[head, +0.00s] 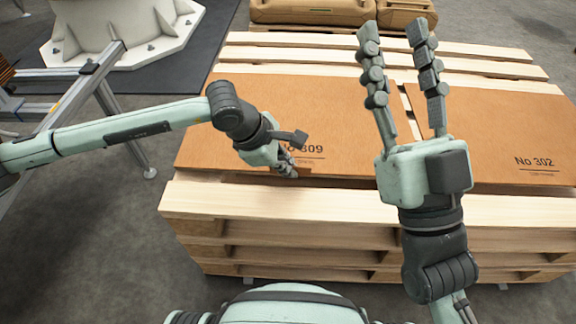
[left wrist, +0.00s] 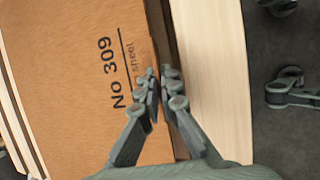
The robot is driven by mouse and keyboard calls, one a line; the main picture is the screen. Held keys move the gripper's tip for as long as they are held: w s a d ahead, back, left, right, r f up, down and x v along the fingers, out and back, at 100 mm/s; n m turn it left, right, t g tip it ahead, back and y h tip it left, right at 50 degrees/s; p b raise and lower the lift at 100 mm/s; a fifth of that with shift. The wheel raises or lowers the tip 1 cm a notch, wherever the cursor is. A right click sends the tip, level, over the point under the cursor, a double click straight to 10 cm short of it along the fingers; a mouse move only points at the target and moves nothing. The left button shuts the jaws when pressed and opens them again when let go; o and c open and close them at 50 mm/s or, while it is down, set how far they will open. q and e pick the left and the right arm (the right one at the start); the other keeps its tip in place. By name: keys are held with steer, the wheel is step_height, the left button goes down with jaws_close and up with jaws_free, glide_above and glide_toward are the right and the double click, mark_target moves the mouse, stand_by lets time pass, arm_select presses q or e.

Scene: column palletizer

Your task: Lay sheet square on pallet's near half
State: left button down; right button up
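A brown sheet marked No 309 (head: 235,125) lies flat on the left part of the wooden pallet (head: 340,206). The sheet also shows in the left wrist view (left wrist: 75,75). My left gripper (head: 290,172) is at this sheet's near edge, beside the printed number, partly covering it. In the left wrist view its fingertips (left wrist: 159,76) are drawn close together with the sheet's edge between them; the exact contact is hard to see. My right gripper (head: 397,40) is raised in front of the pallet, fingers spread and empty. A second brown sheet, No 302 (head: 500,130), lies on the right part.
Bare slats (head: 300,55) show on the pallet's far side, and a bare plank runs along its near edge. Brown packs (head: 312,12) stand behind. A pale machine base (head: 120,35) and a metal frame (head: 85,85) stand at the left.

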arm_select(q)
steer(key=shift+f+b, duration=0.35)
steer(key=shift+b, duration=0.1)
steer(key=c, duration=1.6)
jaws_free()
steer(key=shift+c, duration=0.2)
